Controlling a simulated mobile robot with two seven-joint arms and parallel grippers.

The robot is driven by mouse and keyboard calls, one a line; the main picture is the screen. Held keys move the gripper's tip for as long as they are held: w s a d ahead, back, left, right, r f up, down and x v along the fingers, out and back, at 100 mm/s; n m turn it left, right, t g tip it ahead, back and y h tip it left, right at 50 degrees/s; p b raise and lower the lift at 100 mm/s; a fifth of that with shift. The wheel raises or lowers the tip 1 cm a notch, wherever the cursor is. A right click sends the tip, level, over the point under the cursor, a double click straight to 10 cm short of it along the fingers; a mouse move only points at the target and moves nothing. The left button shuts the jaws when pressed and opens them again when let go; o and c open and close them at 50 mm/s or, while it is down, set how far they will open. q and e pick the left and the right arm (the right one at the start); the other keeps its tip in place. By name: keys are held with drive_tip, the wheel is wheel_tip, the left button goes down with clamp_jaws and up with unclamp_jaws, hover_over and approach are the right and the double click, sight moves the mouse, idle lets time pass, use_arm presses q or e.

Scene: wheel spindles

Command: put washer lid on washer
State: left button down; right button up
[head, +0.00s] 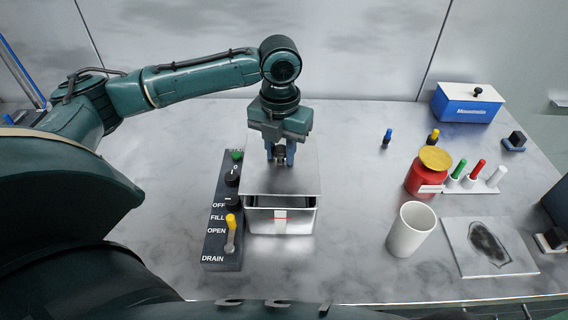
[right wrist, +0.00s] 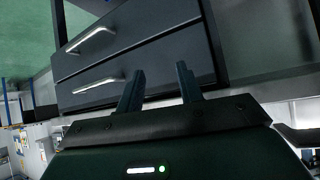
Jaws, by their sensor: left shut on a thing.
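The washer (head: 282,218) is a metal box with a red mark on its front, standing on the table beside a dark control panel. The washer lid (head: 283,181) is a flat metal plate over the top of the washer. A gap shows at the front between the lid's edge and the washer's rim, so I cannot tell whether the lid touches it. My left gripper (head: 280,155) points down over the lid and is shut on its small handle. My right gripper (right wrist: 160,90) shows in the right wrist view with its two fingers apart and nothing between them.
The control panel (head: 222,225) with knobs and a yellow lever stands left of the washer. To the right are a white cup (head: 410,229), a red jar (head: 428,172), a marker rack (head: 477,177), a stained tile (head: 489,247) and a blue box (head: 466,104). Dark drawers (right wrist: 140,55) face my right gripper.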

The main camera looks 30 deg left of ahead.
sight(281, 162)
use_arm(q)
drive_tip(key=shift+f, duration=2.15)
use_arm(e)
drive_tip(key=shift+d+r, duration=0.1)
drive_tip(key=shift+r, duration=0.05)
use_arm(q)
drive_tip(key=shift+d, duration=0.1)
drive_tip(key=c, duration=1.1)
unclamp_jaws()
drive_tip(key=shift+f, duration=0.1)
wheel_tip(281, 162, up, 11)
drive_tip(key=shift+r, duration=0.6)
use_arm(e)
drive_tip(key=shift+w, duration=0.1)
